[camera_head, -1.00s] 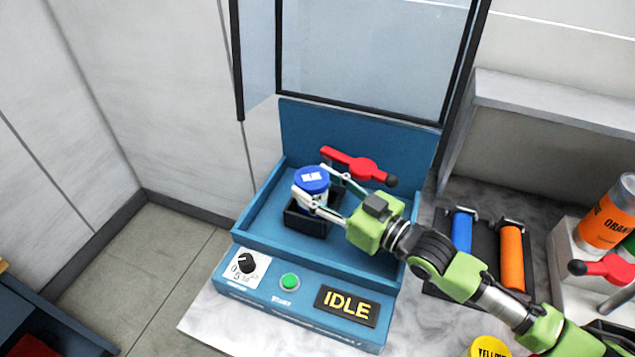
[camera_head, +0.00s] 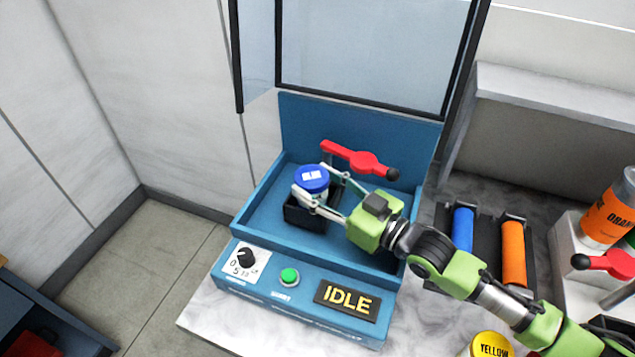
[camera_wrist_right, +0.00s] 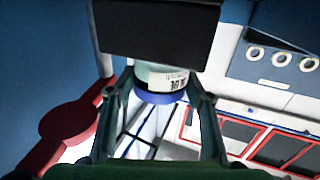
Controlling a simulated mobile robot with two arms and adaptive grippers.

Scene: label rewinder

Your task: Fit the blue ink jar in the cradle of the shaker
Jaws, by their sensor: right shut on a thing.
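The blue ink jar (camera_head: 312,178) has a blue lid with a white label and stands roughly upright. My right gripper (camera_head: 311,183) is shut on it, one finger on each side. The jar is over the black cradle (camera_head: 302,216) in the blue shaker (camera_head: 262,225); its lower end is hidden by the cradle wall. In the right wrist view, the jar (camera_wrist_right: 163,80) is between the fingers, and the dark cradle (camera_wrist_right: 160,30) covers its base end. I cannot tell whether it touches the cradle floor. My left gripper is not in view.
A red clamp lever (camera_head: 360,161) stands just behind the jar. The shaker's clear cover (camera_head: 370,50) is raised. The front has a dial (camera_head: 245,259), a green button (camera_head: 289,277) and an IDLE display (camera_head: 347,300). Blue (camera_head: 463,230) and orange (camera_head: 513,253) rollers lie to the right.

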